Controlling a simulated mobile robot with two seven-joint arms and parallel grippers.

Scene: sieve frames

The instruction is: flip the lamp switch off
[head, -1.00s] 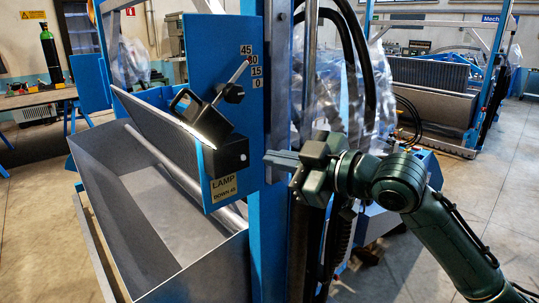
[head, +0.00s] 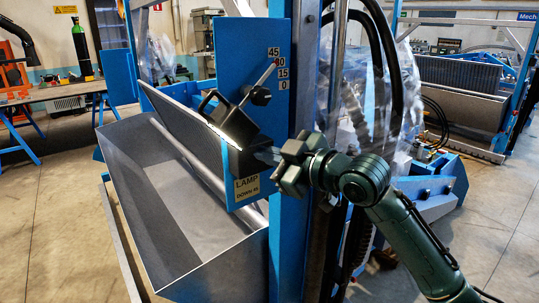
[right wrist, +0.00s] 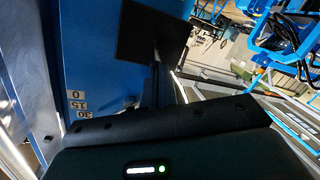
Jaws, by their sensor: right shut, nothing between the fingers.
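The lamp (head: 232,122) is a black head with a bright strip along its lower edge, on a blue upright panel (head: 238,60). Below it is a black box (head: 243,160), above a label (head: 247,188) reading "LAMP" and "DOWN". I cannot make out the switch lever itself. My right gripper (head: 266,155) is shut and empty, its fingertips at the box's right side and overlapping it in the head view; I cannot tell if they touch. In the right wrist view a dark flat block (right wrist: 150,35) stands ahead of the gripper. My left gripper is not in view.
A blue post (head: 289,245) stands right below the panel. A grey metal trough (head: 205,255) lies left of it. Black hoses (head: 375,60) hang behind my right arm.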

